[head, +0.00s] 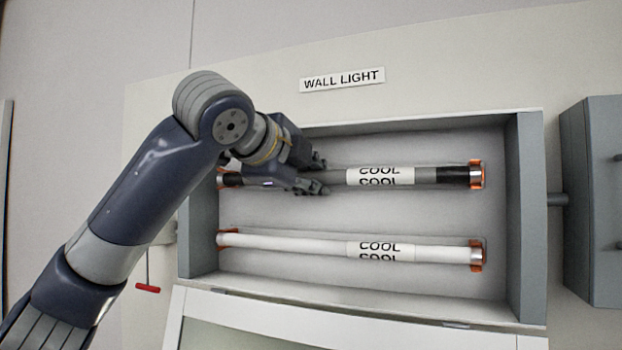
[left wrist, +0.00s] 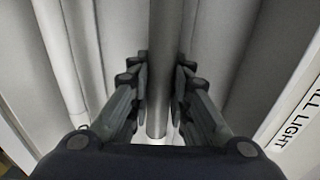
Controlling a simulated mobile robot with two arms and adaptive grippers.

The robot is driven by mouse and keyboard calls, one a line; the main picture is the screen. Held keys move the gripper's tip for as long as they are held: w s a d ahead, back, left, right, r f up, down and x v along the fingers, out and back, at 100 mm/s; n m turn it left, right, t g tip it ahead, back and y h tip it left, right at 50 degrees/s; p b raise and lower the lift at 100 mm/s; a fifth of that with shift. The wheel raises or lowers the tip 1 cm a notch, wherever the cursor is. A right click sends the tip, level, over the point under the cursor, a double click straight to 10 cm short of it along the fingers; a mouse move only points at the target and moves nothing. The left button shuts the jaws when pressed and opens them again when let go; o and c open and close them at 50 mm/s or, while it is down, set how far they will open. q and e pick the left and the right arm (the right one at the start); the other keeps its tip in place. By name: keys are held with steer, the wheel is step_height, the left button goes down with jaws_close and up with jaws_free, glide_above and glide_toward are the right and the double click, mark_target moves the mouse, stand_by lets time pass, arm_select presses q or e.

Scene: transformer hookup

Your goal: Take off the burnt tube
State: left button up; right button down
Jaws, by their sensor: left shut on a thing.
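The burnt tube (head: 430,175) is grey with blackened ends and a white COOL label. It lies across the upper part of the wall light box (head: 527,215), with its right end at an orange holder (head: 476,174). A white tube (head: 310,245) with the same label sits below it in its own orange holders. My left gripper (head: 318,177) is shut on the burnt tube left of its label, hiding part of it. In the left wrist view the grey tube (left wrist: 164,60) runs between the fingers (left wrist: 158,95). My right gripper is not in view.
A WALL LIGHT sign (head: 342,79) is above the box. An open cover with a white frame (head: 250,312) hangs below. A grey cabinet (head: 590,200) stands at the right, joined by a short pipe. A red handle (head: 147,289) hangs at the left.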

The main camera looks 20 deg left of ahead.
arm_select(q)
jaws_close()
steer(key=shift+s, duration=0.1)
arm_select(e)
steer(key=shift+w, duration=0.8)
arm_select(q)
steer(key=shift+s, duration=0.1)
steer(key=shift+s+b, duration=0.3)
steer(key=shift+s, duration=0.65)
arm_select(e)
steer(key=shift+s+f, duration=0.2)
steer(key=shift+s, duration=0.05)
arm_select(q)
steer(key=shift+s, duration=0.2)
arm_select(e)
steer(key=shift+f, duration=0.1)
arm_select(q)
steer(key=shift+s+a, duration=0.1)
steer(key=shift+s, duration=0.45)
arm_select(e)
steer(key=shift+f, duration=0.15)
arm_select(q)
steer(key=shift+s, duration=0.2)
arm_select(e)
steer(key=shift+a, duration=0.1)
